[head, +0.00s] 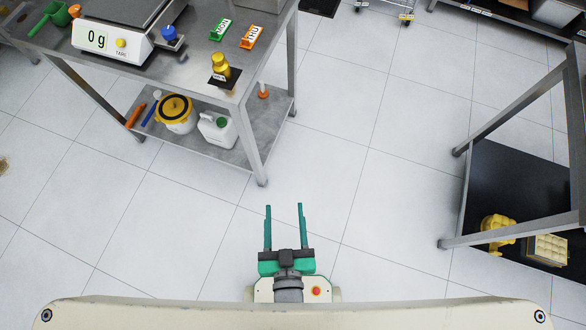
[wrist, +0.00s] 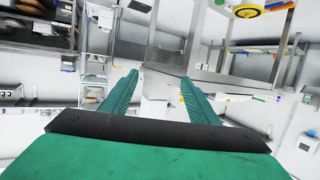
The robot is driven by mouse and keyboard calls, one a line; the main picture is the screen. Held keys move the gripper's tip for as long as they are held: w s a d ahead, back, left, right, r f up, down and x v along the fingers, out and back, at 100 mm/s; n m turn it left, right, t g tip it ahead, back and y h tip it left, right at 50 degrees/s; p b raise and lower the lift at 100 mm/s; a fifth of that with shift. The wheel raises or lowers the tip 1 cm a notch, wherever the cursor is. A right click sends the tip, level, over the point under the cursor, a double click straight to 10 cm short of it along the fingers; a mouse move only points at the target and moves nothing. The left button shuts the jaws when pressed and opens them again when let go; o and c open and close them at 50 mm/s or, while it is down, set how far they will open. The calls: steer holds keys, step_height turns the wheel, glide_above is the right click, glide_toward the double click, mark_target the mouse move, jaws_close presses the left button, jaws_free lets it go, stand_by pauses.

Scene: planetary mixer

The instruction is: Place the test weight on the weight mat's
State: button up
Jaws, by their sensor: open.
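A brass test weight (head: 221,66) with a knob on top stands upright near the front right corner of the steel table. It appears to stand on a small black mat (head: 229,84) with a white label, at the mat's back edge. I cannot tell exactly how it is seated. My gripper (head: 284,210) is open and empty over the floor, in front of the table and well apart from the weight. Its two green fingers also show in the wrist view (wrist: 153,85), with nothing between them. I cannot make out the weight in the wrist view.
The steel table (head: 195,83) also holds a scale (head: 105,40) reading 0 g, a blue-topped item (head: 170,36), and green (head: 220,30) and orange (head: 251,37) labelled tags. Its lower shelf holds a pot (head: 175,112) and jug (head: 217,131). Another rack (head: 515,180) stands right. The floor between is clear.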

steer(key=s+d+r+m+h, duration=0.1)
steer(key=s+d+r, duration=0.1)
steer(key=s, duration=0.3)
steer(key=shift+s, duration=0.25)
steer(key=shift+d, duration=0.15)
steer(key=shift+s, duration=0.15)
stand_by(0.7)
